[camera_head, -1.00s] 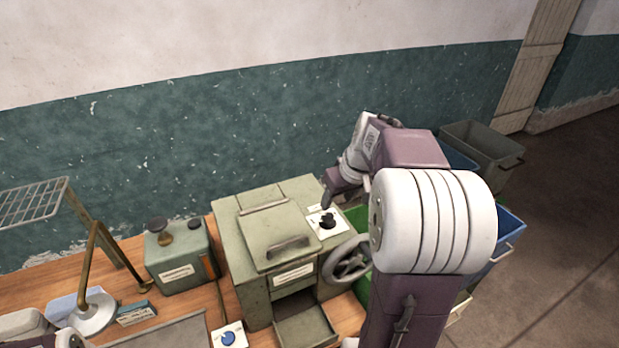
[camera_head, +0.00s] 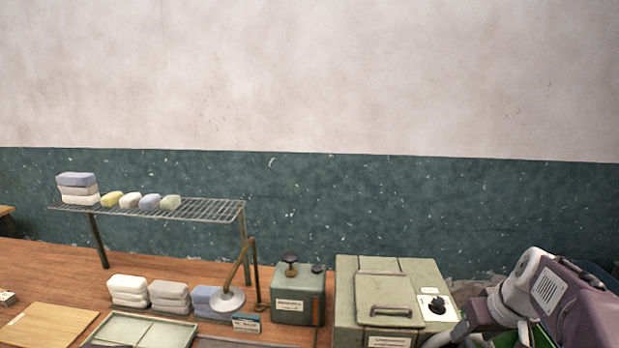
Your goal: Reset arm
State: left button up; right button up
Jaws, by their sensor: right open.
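My right arm comes in at the lower right edge. Its purple and white gripper (camera_head: 466,326) is open, low beside the right side of the green-grey machine (camera_head: 345,290). It is near the black knob (camera_head: 436,306) on the machine's white panel and looks apart from it. The fingertips show only in part, at the bottom of the picture. My left gripper is not in view.
A wire rack (camera_head: 215,211) with small colored blocks stands at the left. Stacked blocks (camera_head: 128,291), a lamp (camera_head: 228,300), a small green box (camera_head: 298,294), a shallow tray (camera_head: 170,334) and a board (camera_head: 48,329) are on the wooden table (camera_head: 40,265).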

jog(key=s+a+f+n+g+y+b, duration=0.1)
jog(key=s+a+f+n+g+b, duration=0.15)
jog(key=a+f, duration=0.5)
jog(key=s+a+f+n+g+b, duration=0.1)
jog(key=s+a+f+b, duration=0.15)
jog(key=a+f, duration=0.5)
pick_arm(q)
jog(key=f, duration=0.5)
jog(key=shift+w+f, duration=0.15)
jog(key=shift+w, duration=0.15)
pick_arm(e)
jog(key=s+a+f+m, duration=0.1)
jog(key=s+f+m, duration=0.2)
jog(key=s+f, duration=0.3)
jog(key=shift+s+h, duration=0.2)
jog(key=shift+h, duration=0.1)
jog(key=shift+a, duration=0.1)
